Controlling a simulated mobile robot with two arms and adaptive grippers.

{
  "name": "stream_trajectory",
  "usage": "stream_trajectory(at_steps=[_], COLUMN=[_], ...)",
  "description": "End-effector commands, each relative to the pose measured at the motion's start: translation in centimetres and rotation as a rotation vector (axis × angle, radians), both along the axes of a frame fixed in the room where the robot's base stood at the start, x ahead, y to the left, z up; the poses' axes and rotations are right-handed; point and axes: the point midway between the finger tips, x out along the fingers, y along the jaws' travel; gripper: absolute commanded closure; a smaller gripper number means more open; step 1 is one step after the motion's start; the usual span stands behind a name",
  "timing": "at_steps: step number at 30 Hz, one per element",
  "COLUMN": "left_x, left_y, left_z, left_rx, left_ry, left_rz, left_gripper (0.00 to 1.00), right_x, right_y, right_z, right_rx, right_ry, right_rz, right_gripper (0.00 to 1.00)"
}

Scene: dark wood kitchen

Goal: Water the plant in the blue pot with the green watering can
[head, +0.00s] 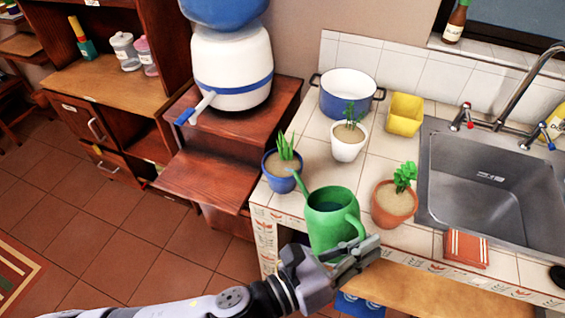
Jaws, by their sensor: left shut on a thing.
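The green watering can (330,221) is at the front edge of the tiled counter, with its handle toward the right and its thin spout pointing up and left. My left gripper (362,254) is shut on the can at its lower right, by the handle; the fingers partly cover the grip. The blue pot (280,183) with a spiky green plant (286,147) stands at the counter's left edge. The spout tip is over or beside this pot's right side; I cannot tell which. No water shows. My right gripper is not in view.
A white pot (348,148) with a plant stands behind the can, and a terracotta pot (394,205) stands close on its right. A blue-rimmed cooking pot (347,92) and yellow container (404,113) are behind. The sink (488,185) is at right.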

Motion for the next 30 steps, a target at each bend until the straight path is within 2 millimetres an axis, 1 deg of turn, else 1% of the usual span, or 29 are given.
stream_trajectory(at_steps=[2, 6, 7, 8, 9, 10, 12, 13, 14, 18, 26, 30], left_x=[0.1, 0.0, -0.3, -0.7, -1.6, -2.1, -3.1, -3.2, -3.3, -3.3, -3.7, -3.7], left_y=[0.0, 0.0, -0.2, -0.4, -1.0, -1.3, -1.9, -2.0, -2.0, -2.1, -2.4, -2.5], left_z=[0.4, 0.1, -0.6, -1.7, -3.6, -5.3, -7.8, -8.5, -8.8, -8.5, -10.3, -10.1], left_rx=[-0.005, -0.002, 0.007, 0.024, 0.056, 0.088, 0.149, 0.169, 0.183, 0.194, 0.232, 0.236], left_ry=[-0.002, -0.004, -0.017, -0.042, -0.090, -0.140, -0.242, -0.277, -0.302, -0.328, -0.388, -0.398], left_rz=[-0.001, -0.001, -0.002, -0.002, -0.004, -0.002, -0.002, 0.000, 0.000, 0.001, 0.001, 0.002], left_gripper=[1.00, 1.00, 1.00, 1.00, 1.00, 1.00, 1.00, 1.00, 1.00, 1.00, 1.00, 1.00], right_x=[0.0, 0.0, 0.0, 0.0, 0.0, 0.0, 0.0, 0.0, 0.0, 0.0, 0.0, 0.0], right_y=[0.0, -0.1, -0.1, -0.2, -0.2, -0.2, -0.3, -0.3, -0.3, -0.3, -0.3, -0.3], right_z=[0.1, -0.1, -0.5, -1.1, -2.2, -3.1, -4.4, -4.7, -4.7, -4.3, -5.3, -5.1], right_rx=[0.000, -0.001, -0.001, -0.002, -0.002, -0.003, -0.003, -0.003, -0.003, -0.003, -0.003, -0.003], right_ry=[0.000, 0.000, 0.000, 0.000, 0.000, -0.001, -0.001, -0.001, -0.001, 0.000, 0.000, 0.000], right_rz=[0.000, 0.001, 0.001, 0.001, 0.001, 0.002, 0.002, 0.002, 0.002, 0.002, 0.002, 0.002], right_gripper=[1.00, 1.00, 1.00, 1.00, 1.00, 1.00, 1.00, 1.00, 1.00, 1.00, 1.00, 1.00])
